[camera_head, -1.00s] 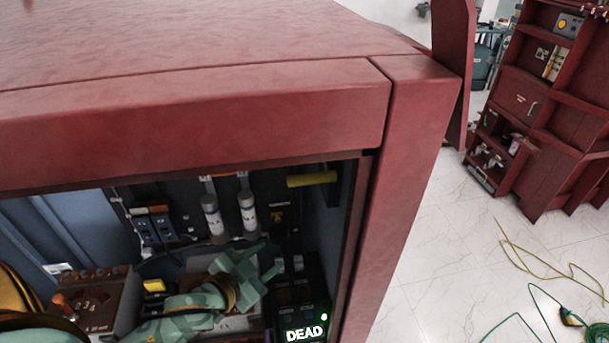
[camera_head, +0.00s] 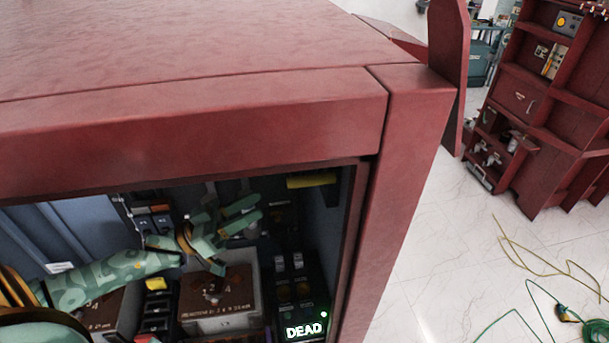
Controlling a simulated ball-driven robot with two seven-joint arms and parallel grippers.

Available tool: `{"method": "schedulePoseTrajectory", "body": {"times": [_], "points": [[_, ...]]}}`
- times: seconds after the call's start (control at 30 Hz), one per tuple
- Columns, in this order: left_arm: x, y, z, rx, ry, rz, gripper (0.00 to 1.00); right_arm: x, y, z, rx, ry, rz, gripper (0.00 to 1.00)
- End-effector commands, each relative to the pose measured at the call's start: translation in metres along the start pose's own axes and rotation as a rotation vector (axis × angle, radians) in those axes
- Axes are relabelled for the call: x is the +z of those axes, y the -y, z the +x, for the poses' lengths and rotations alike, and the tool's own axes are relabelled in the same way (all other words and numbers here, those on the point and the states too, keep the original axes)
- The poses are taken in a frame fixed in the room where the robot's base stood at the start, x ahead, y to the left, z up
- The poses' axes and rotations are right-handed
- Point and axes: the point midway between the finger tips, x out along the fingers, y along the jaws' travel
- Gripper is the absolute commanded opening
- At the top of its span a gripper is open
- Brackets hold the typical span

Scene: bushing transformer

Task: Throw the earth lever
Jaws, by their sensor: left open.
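A yellow bar-shaped handle (camera_head: 312,181) sits high at the right inside the dark cabinet, just under the top edge of the opening. It may be the earth lever, but no label on it can be read. My left gripper (camera_head: 248,213) is open and empty, with its fingers pointing right, to the left of and a little below the yellow handle and apart from it in the picture. It covers most of the fuse-like cylinders on the back wall. My right gripper is not in view.
The red cabinet frame (camera_head: 200,118) bounds the opening above and at the right. Below my gripper stands a brown-topped block (camera_head: 218,292). A panel with a lit "DEAD" sign (camera_head: 304,331) is at lower right. Cables (camera_head: 540,265) lie on the floor outside.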

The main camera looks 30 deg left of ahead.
Motion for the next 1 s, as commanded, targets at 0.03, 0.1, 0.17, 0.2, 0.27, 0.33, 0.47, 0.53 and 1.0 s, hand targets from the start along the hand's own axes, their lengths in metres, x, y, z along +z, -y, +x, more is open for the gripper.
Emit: {"method": "schedulePoseTrajectory", "body": {"times": [0.03,0.1,0.17,0.2,0.27,0.33,0.47,0.53,1.0], "points": [[-0.006,-0.001,0.016,0.003,-0.007,0.002,0.41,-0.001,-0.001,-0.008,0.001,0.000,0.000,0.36],[-0.006,-0.001,0.035,0.002,-0.006,0.003,0.41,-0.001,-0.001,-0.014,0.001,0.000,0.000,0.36],[-0.006,-0.001,0.051,0.003,-0.006,0.004,0.41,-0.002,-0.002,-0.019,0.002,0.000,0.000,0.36],[-0.006,-0.001,0.061,0.002,-0.006,0.002,0.41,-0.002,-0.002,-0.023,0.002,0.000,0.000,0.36],[-0.005,-0.001,0.075,0.002,-0.005,0.003,0.41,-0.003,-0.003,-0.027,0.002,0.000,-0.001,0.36],[-0.004,-0.001,0.089,0.001,-0.003,0.002,0.41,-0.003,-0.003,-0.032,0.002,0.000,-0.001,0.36],[-0.003,-0.001,0.109,0.000,-0.002,0.001,0.41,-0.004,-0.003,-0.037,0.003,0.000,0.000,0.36],[-0.002,-0.001,0.116,0.000,-0.002,0.001,0.41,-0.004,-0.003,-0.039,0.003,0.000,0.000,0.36],[0.000,0.000,0.121,-0.001,0.000,0.002,0.16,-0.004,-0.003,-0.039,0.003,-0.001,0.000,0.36]]}}
